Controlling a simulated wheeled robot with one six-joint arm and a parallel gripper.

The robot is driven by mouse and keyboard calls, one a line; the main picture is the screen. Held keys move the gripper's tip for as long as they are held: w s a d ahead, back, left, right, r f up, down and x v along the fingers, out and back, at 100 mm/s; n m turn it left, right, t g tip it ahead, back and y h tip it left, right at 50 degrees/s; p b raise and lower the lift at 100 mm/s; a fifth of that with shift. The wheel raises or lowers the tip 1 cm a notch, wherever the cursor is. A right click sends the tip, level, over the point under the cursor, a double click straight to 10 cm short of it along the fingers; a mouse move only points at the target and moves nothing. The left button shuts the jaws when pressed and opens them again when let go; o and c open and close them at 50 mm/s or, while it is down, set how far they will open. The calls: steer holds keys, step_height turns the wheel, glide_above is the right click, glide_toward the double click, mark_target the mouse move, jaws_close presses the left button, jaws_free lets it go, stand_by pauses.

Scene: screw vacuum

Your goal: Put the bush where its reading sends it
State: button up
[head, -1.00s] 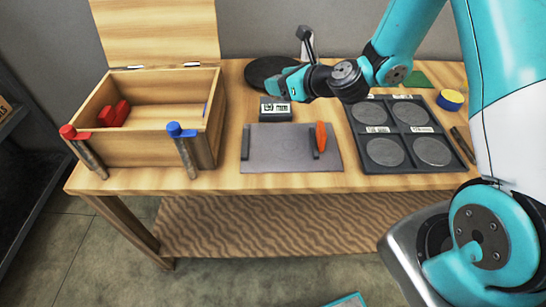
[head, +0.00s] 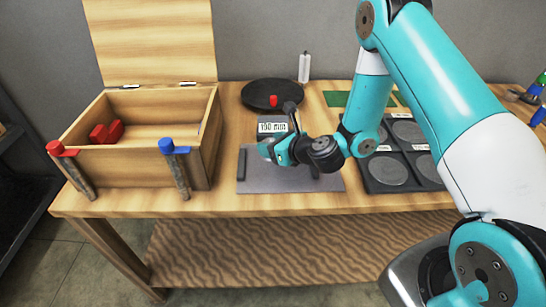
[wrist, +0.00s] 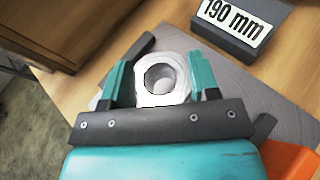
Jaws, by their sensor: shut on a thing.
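The bush is a pale metal ring (wrist: 160,97) with a round hole, seen in the wrist view. My gripper (wrist: 162,80) is shut on it, one teal finger on each side. In the head view my gripper (head: 268,150) is over the grey gauge plate (head: 255,184), and the bush cannot be made out there. The readout block (head: 272,128) behind the plate shows "190 mm"; it also shows in the wrist view (wrist: 235,22). A dark tray (head: 378,187) with several round, labelled recesses is to the right, partly hidden by my arm.
An open wooden box (head: 135,165) with red blocks (head: 106,132) stands at left, with red-topped (head: 62,149) and blue-topped (head: 172,147) clamps at its front. A black round dish (head: 255,93) lies behind the readout. An orange piece (wrist: 290,161) is beside my gripper.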

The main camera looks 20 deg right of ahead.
mark_target(272, 165)
steer(key=shift+f, duration=1.9)
steer(key=shift+f+b, duration=0.1)
steer(key=shift+b, duration=0.2)
steer(key=o, duration=1.2)
